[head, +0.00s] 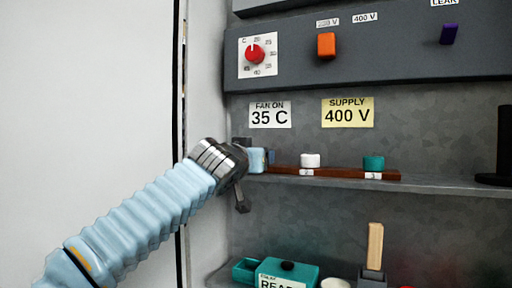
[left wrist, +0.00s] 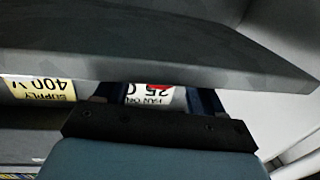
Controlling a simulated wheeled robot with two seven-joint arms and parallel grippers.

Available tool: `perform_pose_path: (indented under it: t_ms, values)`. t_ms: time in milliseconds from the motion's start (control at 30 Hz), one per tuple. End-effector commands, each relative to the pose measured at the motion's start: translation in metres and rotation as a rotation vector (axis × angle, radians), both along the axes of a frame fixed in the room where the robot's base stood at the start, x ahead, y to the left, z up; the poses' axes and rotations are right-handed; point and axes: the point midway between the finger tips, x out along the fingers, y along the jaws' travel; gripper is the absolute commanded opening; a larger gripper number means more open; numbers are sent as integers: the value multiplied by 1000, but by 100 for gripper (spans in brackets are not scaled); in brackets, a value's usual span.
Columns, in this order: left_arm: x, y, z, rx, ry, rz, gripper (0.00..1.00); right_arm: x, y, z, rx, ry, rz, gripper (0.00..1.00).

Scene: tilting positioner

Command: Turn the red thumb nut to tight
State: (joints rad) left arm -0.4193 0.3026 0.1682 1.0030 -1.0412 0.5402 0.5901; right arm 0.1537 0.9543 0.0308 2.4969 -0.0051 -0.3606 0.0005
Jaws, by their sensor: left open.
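A dark red-brown bar (head: 340,173) lies on the shelf with a white nut (head: 310,160) and a teal nut (head: 373,163) on it. No red thumb nut shows clearly; the bar's left end is hidden behind my left gripper (head: 262,158). My left gripper is at that end, just above the shelf edge. In the left wrist view, turned upside down, its open dark fingers (left wrist: 150,97) stand either side of a small red patch (left wrist: 152,87), partly hidden by the shelf. I cannot tell whether that patch is the nut or the bar. My right gripper is not in view.
The shelf edge (head: 440,187) runs close under my left gripper and crosses the left wrist view (left wrist: 150,57). Above is a panel with a red dial (head: 255,53) and an orange switch (head: 326,45). A teal box (head: 300,271) is below. A dark post (head: 503,140) stands right.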

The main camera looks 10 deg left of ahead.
Motion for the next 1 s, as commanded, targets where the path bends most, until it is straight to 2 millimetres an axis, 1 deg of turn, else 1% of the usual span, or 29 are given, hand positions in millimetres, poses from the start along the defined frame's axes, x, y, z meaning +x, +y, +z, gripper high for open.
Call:
perform_pose_path:
  t_ms: [33, 200, 467, 700, 800, 1000]
  values:
    - [7, -1, 2, 0, 1, 0, 68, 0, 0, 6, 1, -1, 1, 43]
    - [17, -2, 0, 0, 0, 0, 68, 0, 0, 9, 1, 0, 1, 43]
    - [18, -2, -1, 0, 0, -1, 68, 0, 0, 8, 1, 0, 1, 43]
    - [17, -2, 0, -1, 0, -1, 32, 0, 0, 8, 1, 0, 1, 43]
    - [17, -2, 0, -1, 0, -1, 18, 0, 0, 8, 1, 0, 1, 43]
    - [17, -2, 0, -2, -1, -18, 18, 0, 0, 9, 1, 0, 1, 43]
